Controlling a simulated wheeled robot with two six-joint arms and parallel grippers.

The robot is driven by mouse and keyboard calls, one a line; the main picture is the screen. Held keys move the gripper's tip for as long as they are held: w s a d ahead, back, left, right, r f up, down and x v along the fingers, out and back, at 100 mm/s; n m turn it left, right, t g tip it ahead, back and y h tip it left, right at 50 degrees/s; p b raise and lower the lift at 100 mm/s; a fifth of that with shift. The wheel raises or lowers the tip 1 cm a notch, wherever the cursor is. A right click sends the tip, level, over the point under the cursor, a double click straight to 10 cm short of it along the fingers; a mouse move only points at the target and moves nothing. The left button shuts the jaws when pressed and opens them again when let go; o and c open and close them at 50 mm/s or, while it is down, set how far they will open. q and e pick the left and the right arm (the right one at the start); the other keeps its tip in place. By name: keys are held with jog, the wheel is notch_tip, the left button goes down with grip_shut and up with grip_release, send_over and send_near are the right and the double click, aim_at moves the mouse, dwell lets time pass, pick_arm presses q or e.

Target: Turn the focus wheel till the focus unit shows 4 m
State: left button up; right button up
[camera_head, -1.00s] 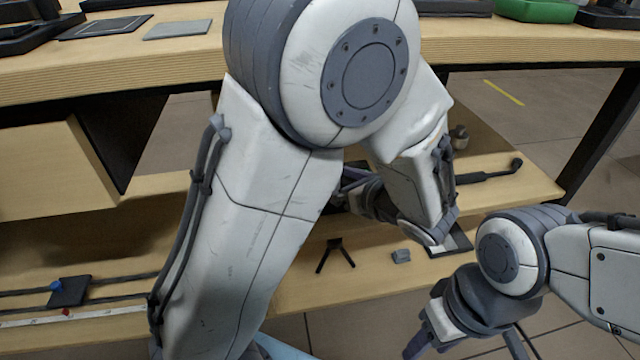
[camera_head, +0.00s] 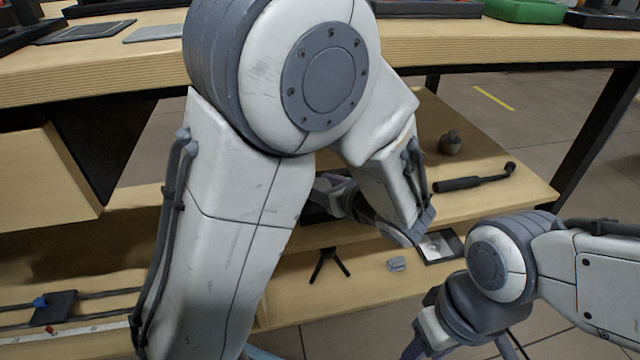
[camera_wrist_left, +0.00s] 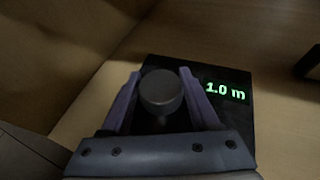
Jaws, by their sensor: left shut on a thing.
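In the left wrist view the focus unit (camera_wrist_left: 236,120) is a black box on a wooden surface. Its green display (camera_wrist_left: 225,91) reads 1.0 m. The focus wheel (camera_wrist_left: 161,91), a dark round knob, stands on the unit to the left of the display. My left gripper (camera_wrist_left: 160,74) has its two purple fingers on either side of the wheel and is shut on it. In the head view my left arm hides most of this spot. My right gripper (camera_head: 425,342) is at the bottom edge, partly cut off, away from the unit.
On the lower shelf are a small tripod (camera_head: 329,262), a grey block (camera_head: 397,264), a dark flat plate (camera_head: 455,247), a black handle (camera_head: 473,183) and a round dark object (camera_head: 450,142). A slider rail (camera_head: 100,294) lies at left. The worktop (camera_head: 500,45) runs above.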

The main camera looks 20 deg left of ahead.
pick_arm(q)
jog(key=shift+t, duration=0.3)
jog(key=shift+m+t+h, duration=0.5)
jog(key=shift+m+h, duration=0.1)
jog(key=shift+m, duration=0.2)
jog(key=shift+f+m+t+b, duration=0.1)
jog(key=shift+m+t+b, duration=0.2)
jog(key=m+t+h+b, duration=0.1)
jog(key=b, duration=0.1)
jog(key=m+h+b, duration=0.1)
jog(key=b, duration=0.2)
jog(key=m+t+h+b, duration=0.1)
jog(key=h+b, duration=0.1)
jog(key=b, duration=0.1)
jog(key=shift+f+m+t, duration=0.25)
jog(key=shift+m+t, duration=0.05)
jog(key=shift+m, duration=0.1)
jog(key=shift+r+m+h+b, duration=0.2)
jog(key=shift+m+h+b, duration=0.3)
jog(key=shift+h+b, duration=0.1)
jog(key=shift+r+m+t+h, duration=0.1)
jog(key=shift+m+t+h, duration=0.2)
jog(key=shift+m+h, duration=0.25)
jog(key=shift+w+d+b, duration=0.1)
jog(key=shift+b, duration=0.2)
jog(key=o, duration=1.4)
jog(key=shift+c, duration=0.2)
